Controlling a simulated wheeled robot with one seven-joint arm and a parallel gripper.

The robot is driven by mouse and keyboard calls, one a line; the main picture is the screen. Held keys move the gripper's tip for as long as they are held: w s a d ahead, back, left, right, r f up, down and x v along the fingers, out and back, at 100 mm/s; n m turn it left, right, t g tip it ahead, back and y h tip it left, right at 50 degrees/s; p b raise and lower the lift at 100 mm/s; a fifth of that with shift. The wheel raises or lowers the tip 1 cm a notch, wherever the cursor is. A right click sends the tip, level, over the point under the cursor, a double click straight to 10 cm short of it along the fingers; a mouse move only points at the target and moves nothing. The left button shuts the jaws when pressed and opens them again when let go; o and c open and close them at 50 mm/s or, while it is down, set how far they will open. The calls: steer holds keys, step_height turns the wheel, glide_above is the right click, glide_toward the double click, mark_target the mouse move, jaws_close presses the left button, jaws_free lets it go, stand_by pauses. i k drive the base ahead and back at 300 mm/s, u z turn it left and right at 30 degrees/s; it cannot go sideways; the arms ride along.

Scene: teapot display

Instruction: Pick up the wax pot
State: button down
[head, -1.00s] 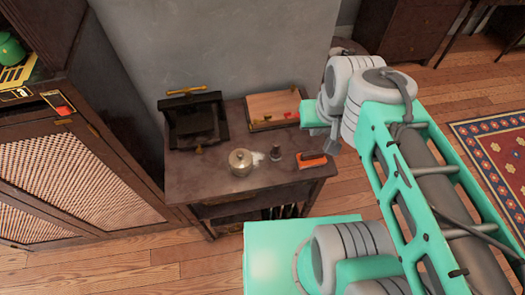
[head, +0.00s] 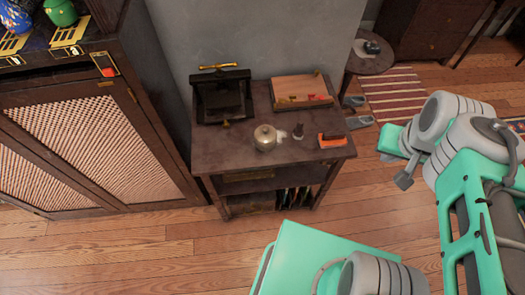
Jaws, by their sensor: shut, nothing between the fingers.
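The wax pot (head: 265,138) looks like a small, round, brass-coloured lidded pot. It stands upright on the dark wooden table (head: 225,158), near the middle of the top. My gripper (head: 403,181) is seen small at the end of my arm, to the right of the table and well apart from the pot. It looks shut, with nothing seen in it. Nothing hides the pot.
A small white thing (head: 281,134) and a dark stamp-like piece (head: 298,132) stand close right of the pot. An orange-red object (head: 331,140) lies farther right. A black press (head: 222,97) and a wooden box (head: 301,90) stand behind. A cabinet (head: 95,135) is at left.

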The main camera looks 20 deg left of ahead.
mark_target(261, 147)
steer(key=k, duration=0.55)
steer(key=u, duration=0.9)
steer(key=i, duration=1)
steer(key=z, duration=0.05)
steer(key=k, duration=0.5)
steer(key=u, duration=4.15)
steer(key=k, duration=0.6)
steer(key=z, duration=0.9)
